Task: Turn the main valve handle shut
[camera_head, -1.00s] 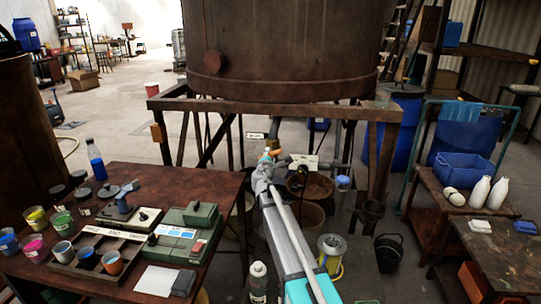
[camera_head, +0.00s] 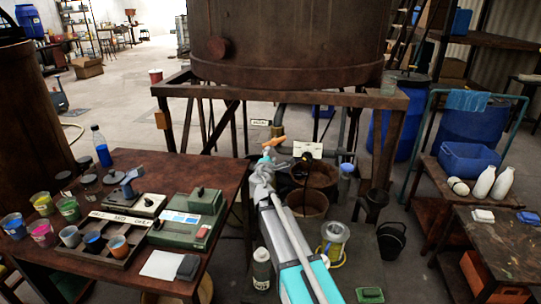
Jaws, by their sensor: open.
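An orange handle (camera_head: 275,142), likely the main valve handle, shows under the big rusty vat (camera_head: 285,45), on pipework partly hidden behind my arm. Its angle is hard to read at this size. A small white label (camera_head: 260,122) is fixed just above it. My gripper (camera_head: 266,156) is open, its pale blue tip just below and left of the orange handle in the picture. I cannot tell whether they touch. My arm hides what lies directly below the handle.
A white plate (camera_head: 307,150) stands right of the handle, near open rusty drums (camera_head: 307,203). A wooden table (camera_head: 190,165) with paint cups and a green scale is close on the left. A black bucket (camera_head: 391,241) and yellow-rimmed can (camera_head: 335,237) stand right.

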